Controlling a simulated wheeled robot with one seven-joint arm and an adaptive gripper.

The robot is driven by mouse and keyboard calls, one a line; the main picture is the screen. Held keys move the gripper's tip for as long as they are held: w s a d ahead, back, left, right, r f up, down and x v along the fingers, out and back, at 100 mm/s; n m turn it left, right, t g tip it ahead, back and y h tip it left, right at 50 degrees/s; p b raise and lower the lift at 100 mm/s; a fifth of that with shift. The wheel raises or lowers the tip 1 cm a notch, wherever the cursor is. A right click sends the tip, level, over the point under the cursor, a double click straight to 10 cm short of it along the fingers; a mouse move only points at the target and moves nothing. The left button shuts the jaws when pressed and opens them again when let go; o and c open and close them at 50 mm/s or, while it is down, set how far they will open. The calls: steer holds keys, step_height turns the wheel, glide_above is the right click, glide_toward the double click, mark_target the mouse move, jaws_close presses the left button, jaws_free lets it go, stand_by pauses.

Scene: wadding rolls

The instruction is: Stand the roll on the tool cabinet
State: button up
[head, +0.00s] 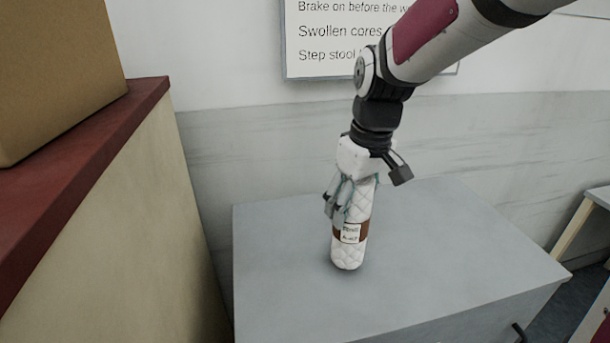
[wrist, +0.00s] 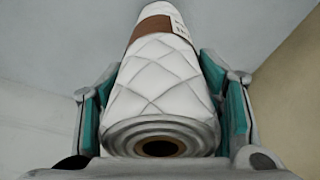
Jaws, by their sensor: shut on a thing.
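A white quilted roll (head: 349,252) with a brown band and a label is upright, slightly tilted, over the grey top of the tool cabinet (head: 440,260). My gripper (head: 350,195) is shut on the upper part of the roll. In the wrist view the roll (wrist: 160,80) lies between the two teal finger pads of my gripper (wrist: 165,100), with its hollow core end facing the camera. The lower end is at or just above the cabinet top; I cannot tell if it touches.
A tan counter with a red top (head: 90,150) stands at the left and bears a cardboard box (head: 60,70). A sign (head: 320,40) hangs on the wall behind. The cabinet top around the roll is clear. Another bench (head: 597,198) shows at the right edge.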

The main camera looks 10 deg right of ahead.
mark_target(363, 181)
steer(key=shift+f, duration=1.15)
steer(key=o, duration=1.3)
steer(key=shift+c, duration=0.2)
steer(key=r, duration=0.4)
steer(key=s+r, duration=0.1)
steer(key=r, duration=0.3)
steer(key=s+r, duration=0.1)
steer(key=r, duration=0.3)
steer(key=shift+d, duration=0.3)
steer(key=s+f+m+t, duration=0.3)
steer(key=s+m, duration=0.1)
steer(key=s, duration=1.1)
steer(key=shift+s+a+m+t+h, duration=0.2)
steer(key=shift+s+m+t+h, duration=0.1)
steer(key=shift+s+t, duration=0.1)
